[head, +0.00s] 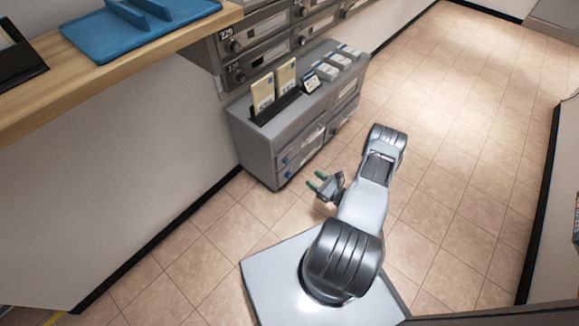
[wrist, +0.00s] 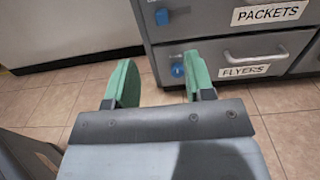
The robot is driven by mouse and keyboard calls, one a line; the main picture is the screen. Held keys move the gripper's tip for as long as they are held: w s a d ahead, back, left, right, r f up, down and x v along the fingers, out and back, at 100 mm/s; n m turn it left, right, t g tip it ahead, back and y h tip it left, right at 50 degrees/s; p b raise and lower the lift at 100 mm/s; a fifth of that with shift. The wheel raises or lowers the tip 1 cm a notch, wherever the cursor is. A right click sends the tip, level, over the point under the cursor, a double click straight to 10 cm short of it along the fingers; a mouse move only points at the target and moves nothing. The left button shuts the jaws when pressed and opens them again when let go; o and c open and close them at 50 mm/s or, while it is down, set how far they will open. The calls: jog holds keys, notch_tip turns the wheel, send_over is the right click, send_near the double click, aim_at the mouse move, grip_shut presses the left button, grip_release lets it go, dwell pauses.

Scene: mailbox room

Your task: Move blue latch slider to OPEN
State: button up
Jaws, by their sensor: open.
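My gripper (head: 318,182) is open and empty, with green finger pads, low in front of the grey cabinet (head: 258,150). In the wrist view the gripper (wrist: 159,80) spreads its fingers before the cabinet's left side and the floor. A light blue latch piece (wrist: 178,70) sits on the FLYERS drawer (wrist: 240,62), just left of the right finger and apart from it as far as I can tell. A darker blue piece (wrist: 162,17) sits on the PACKETS drawer above. In the head view small blue spots mark the drawers' left ends. I cannot read any OPEN mark.
The FLYERS drawer has a bar handle (wrist: 254,56). The cabinet top holds envelopes (head: 263,92) in a black holder and small boxes. Grey mailboxes (head: 268,45) hang on the wall behind. A wooden counter (head: 130,62) with a blue tray (head: 125,38) is at upper left. Tiled floor is clear at right.

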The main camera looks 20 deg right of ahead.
aim_at(288, 161)
jog(key=b+x, duration=0.1)
jog(key=x, duration=0.3)
jog(key=b+x, duration=0.1)
jog(key=x, duration=0.4)
jog(key=b+x, duration=0.1)
jog(key=x, duration=0.3)
jog(key=shift+w+f, duration=0.2)
jog(key=shift+f, duration=0.1)
jog(key=shift+c, duration=0.3)
grip_shut()
